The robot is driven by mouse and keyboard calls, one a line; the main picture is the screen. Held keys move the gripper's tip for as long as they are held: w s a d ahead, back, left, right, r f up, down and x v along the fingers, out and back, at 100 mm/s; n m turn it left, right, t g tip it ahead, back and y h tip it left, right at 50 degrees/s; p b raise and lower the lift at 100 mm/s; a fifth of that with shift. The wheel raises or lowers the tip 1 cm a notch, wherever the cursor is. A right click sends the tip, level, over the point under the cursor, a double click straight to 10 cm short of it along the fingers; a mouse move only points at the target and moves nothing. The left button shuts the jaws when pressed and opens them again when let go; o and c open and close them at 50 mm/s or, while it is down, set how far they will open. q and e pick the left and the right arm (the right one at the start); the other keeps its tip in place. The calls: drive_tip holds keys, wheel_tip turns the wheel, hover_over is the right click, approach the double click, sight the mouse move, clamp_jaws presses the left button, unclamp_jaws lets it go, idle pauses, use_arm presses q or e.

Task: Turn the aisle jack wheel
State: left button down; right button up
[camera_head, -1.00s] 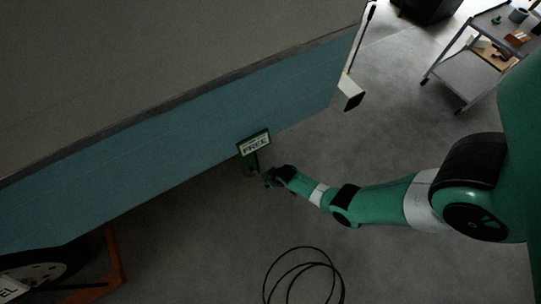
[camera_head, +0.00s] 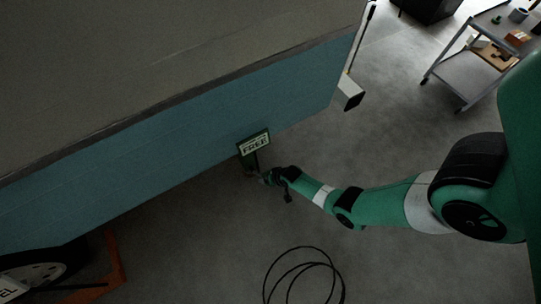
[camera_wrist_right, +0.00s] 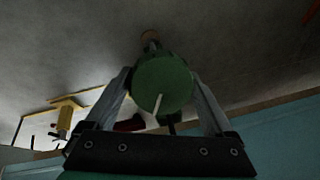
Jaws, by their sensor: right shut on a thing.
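The jack wheel, a round green disc (camera_wrist_right: 165,82) with a white line on its lower part, sits between the two grey fingers of my right gripper (camera_wrist_right: 160,88) in the right wrist view. The gripper is shut on it. In the head view my right gripper (camera_head: 262,179) is low beside the camper's blue side, just below a green-framed sign reading FREE (camera_head: 255,144). The wheel is too small and dark to make out there. My left gripper is not in view.
The camper's blue side (camera_head: 170,142) runs diagonally above my right arm. A black cable coil (camera_head: 303,262) lies on the floor. An orange stand (camera_head: 116,258) is near the tyre (camera_head: 40,272). A grey cart (camera_head: 468,75) stands at top right. The floor between is clear.

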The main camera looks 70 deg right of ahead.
drive_tip(key=shift+m, duration=1.1)
drive_tip(key=o, duration=1.1)
drive_tip(key=shift+r, duration=0.1)
drive_tip(key=shift+s+a+r+p, duration=0.1)
drive_tip(key=shift+s+r+p, duration=0.05)
drive_tip(key=shift+r+p, duration=0.3)
drive_tip(key=p+v, duration=0.2)
drive_tip(key=v, duration=0.1)
drive_tip(key=p+v, duration=0.3)
drive_tip(key=v, duration=0.1)
drive_tip(key=p+v, duration=0.2)
drive_tip(key=v, duration=0.1)
drive_tip(key=shift+s+a+r+p, duration=0.1)
drive_tip(key=shift+s+p, duration=0.25)
drive_tip(key=shift+s, duration=0.05)
